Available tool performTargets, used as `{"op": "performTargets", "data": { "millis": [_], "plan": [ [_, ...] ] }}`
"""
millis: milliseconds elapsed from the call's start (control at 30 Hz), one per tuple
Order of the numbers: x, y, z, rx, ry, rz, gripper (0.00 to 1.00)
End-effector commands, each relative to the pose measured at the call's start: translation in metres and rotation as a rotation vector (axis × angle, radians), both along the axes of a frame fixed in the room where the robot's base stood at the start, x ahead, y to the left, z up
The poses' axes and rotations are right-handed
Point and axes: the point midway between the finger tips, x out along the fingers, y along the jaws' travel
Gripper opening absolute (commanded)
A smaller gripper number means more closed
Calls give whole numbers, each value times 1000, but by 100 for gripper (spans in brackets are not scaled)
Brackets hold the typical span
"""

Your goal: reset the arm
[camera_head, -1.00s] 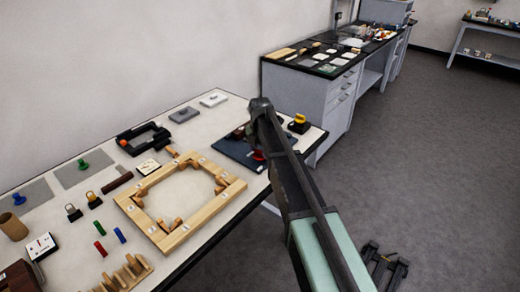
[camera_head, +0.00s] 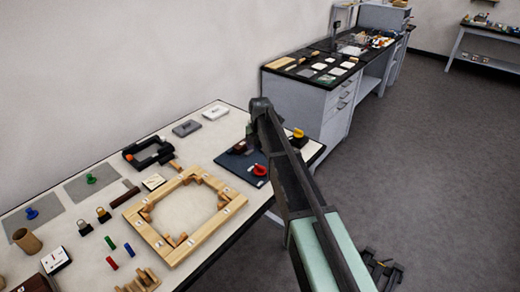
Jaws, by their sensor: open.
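My arm (camera_head: 290,185) reaches up from the lower right, and its dark upper end (camera_head: 261,106) stands in front of the worktable's far right corner. My gripper cannot be made out; the arm link may hide it. A dark panel with coloured knobs (camera_head: 232,166) lies on the worktable (camera_head: 88,232), partly behind the arm. Its red knob (camera_head: 260,170) shows just left of the arm.
A wooden frame (camera_head: 158,244) lies mid-table, with a black clamp-like fixture (camera_head: 140,153) behind it. Padlocks (camera_head: 104,215), a cup (camera_head: 27,241) and small blocks lie at left. A grey drawer cabinet (camera_head: 318,108) stands behind. Floor at right (camera_head: 455,170) is open.

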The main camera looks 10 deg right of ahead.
Motion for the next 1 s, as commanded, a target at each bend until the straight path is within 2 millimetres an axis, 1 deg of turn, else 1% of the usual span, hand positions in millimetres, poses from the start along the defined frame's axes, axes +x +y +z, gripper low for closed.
{"op": "performTargets", "data": {
  "millis": [33, 100, 567, 667, 767, 833, 867, 900, 967, 1000],
  "plan": [
    [0, 0, 21, 0, 0, 0, 79],
    [0, 0, 28, 0, 0, 0, 79],
    [0, 0, 26, 0, 0, -2, 79],
    [0, 0, 26, 0, 0, -93, 79],
    [-4, 0, 26, 0, 0, -366, 79],
    [-28, 0, 26, 0, 0, -660, 79],
    [-43, 0, 26, 0, 0, -804, 79],
    [-65, 0, 26, 0, 0, -998, 79],
    [-101, 0, 26, -1, -1, -1282, 79],
    [-126, 0, 26, -1, -1, -1465, 79]
  ]
}}
